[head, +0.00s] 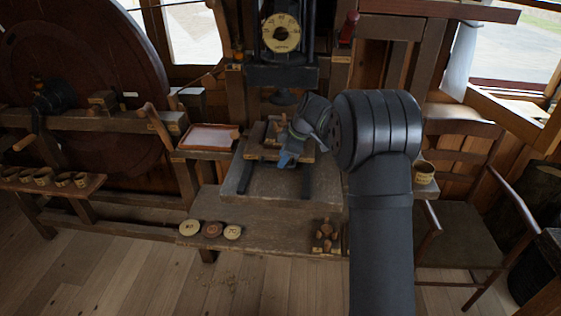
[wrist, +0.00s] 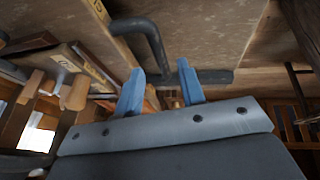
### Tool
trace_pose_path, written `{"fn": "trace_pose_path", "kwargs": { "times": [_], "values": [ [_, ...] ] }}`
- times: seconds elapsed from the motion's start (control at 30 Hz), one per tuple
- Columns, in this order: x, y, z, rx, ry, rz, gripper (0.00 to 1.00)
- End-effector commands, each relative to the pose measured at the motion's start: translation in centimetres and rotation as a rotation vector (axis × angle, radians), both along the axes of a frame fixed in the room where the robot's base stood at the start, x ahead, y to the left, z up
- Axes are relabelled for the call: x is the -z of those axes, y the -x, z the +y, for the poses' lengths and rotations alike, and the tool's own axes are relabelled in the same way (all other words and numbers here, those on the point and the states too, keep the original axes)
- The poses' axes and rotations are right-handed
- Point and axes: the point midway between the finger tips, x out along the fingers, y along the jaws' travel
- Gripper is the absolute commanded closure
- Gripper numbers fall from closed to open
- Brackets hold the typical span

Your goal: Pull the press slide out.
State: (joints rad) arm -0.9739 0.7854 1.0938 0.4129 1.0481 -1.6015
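The press slide (head: 252,152) is a small wooden carriage on dark rails (head: 246,178) under the press head (head: 283,75). It appears to sit back beneath the press, with part of it hidden by my wrist. My gripper (head: 286,158) is at the front of the slide, pointing down towards it. In the wrist view its two blue fingers (wrist: 161,92) stand apart with a clear gap. A dark bent bar (wrist: 215,77) lies just beyond the fingertips and crosses behind them. I cannot tell whether the fingers touch it. Nothing shows held between them.
A reddish tray (head: 209,137) stands left of the press. Round discs (head: 212,230) lie on the lower front ledge, with a small wooden holder (head: 325,235) at its right. A chair (head: 458,225) stands at the right. The bench top in front of the slide looks clear.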

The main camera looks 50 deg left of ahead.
Motion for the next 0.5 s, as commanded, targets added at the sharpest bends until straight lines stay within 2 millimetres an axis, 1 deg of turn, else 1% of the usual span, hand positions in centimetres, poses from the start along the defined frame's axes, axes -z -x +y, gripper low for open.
{"fn": "trace_pose_path", "kwargs": {
  "times": [0.03, 0.2, 0.5],
  "values": [
    [0.8, 0.2, 0.3, -0.001, 0.001, 0.001, 0.64],
    [2.2, 0.4, 1.0, -0.001, 0.000, 0.001, 0.64],
    [2.6, 0.5, 1.2, 0.000, -0.001, 0.000, 0.64]
  ]
}}
